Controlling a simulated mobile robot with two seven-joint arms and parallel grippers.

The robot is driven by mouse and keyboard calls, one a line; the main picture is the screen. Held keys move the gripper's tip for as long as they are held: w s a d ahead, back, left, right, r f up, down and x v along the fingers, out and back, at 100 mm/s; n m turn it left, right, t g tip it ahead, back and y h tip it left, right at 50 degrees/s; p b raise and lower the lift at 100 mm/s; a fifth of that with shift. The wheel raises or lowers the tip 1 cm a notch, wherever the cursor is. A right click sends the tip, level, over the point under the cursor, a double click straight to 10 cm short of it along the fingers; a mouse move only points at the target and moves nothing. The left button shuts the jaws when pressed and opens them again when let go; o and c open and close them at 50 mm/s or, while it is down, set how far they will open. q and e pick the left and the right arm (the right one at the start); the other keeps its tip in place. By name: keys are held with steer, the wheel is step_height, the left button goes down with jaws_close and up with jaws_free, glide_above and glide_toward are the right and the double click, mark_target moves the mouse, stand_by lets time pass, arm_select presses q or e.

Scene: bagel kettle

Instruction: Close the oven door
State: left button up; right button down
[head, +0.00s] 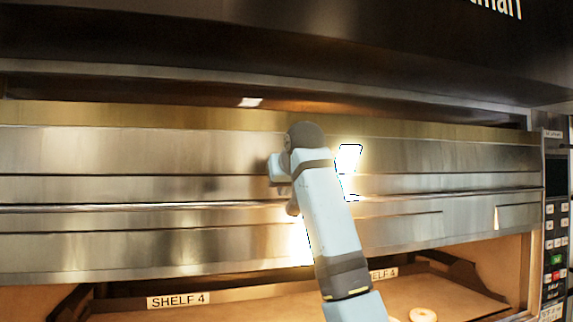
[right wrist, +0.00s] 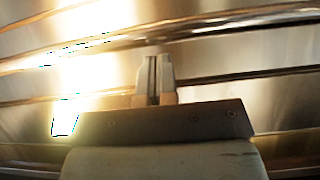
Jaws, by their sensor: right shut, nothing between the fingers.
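The oven door (head: 440,155) is a wide brushed-metal panel with horizontal ridges. It spans most of the head view, and a dark gap runs along above it. It also fills the right wrist view (right wrist: 230,60), with bright glare at the left. My right gripper (right wrist: 158,62) is shut and empty, its fingers pointing at the metal front. In the head view my right arm reaches up to the middle of the door, and the arm hides the fingertips. I cannot tell whether they touch the metal. My left gripper is not in view.
Below is an open lower compartment with a brown shelf (head: 240,312), a "SHELF 4" label (head: 178,300) and a bagel (head: 423,314). A control panel (head: 556,230) stands at the far right. A dark hood (head: 250,35) overhangs the top.

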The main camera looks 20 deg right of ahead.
step_height(320, 180, down, 38)
steer(key=b, duration=0.8)
steer(key=shift+s+b, duration=0.3)
steer(key=shift+s, duration=0.05)
